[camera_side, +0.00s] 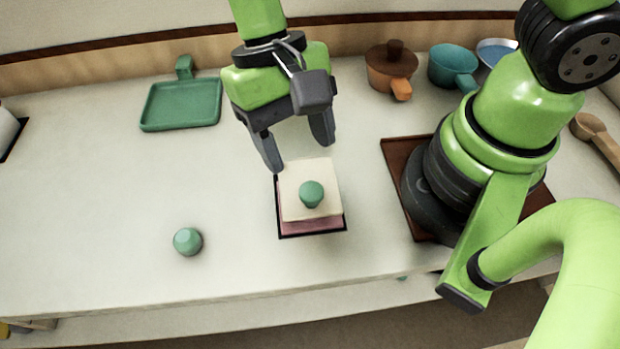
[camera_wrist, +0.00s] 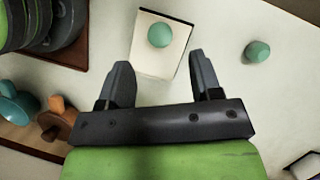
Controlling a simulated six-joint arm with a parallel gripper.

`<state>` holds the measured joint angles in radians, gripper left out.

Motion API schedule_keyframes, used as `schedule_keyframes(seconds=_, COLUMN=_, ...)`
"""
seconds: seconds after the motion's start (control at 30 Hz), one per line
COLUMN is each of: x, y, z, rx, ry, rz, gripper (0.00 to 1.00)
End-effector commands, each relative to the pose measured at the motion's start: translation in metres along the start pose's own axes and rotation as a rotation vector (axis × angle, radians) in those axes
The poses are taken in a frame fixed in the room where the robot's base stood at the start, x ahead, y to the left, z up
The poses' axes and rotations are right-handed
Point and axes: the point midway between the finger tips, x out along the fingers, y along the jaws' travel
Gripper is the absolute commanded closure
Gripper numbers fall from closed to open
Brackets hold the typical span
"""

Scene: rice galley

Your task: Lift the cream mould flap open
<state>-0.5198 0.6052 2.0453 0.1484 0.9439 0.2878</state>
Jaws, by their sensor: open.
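The mould (camera_side: 312,227) is a pinkish box on a dark base near the middle of the counter. Its cream flap (camera_side: 325,174) lies flat over the top, so it is closed. A green knob (camera_side: 312,192) stands on the flap. The flap (camera_wrist: 147,61) and its knob (camera_wrist: 160,35) also show in the wrist view, beyond the fingertips. My gripper (camera_side: 297,155) is open and empty, above and behind the mould in the side view. It also shows in the wrist view (camera_wrist: 159,68), its fingers apart and not touching the knob.
A loose green knob-like piece (camera_side: 187,241) lies on the counter left of the mould. A green tray (camera_side: 182,104) is at the back left. The counter left of the mould is mostly clear.

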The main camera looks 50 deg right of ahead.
Motion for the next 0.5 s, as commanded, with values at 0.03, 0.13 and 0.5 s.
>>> schedule_keyframes(seconds=0.03, x=0.011, y=0.001, z=0.001, rx=0.0, ry=-0.005, rz=0.006, gripper=0.41)
schedule_keyframes(seconds=0.13, x=0.03, y=0.001, z=0.001, rx=-0.001, ry=-0.004, rz=0.006, gripper=0.41)
schedule_keyframes(seconds=0.5, x=0.067, y=0.001, z=0.0, rx=0.0, ry=0.001, rz=0.001, gripper=0.41)
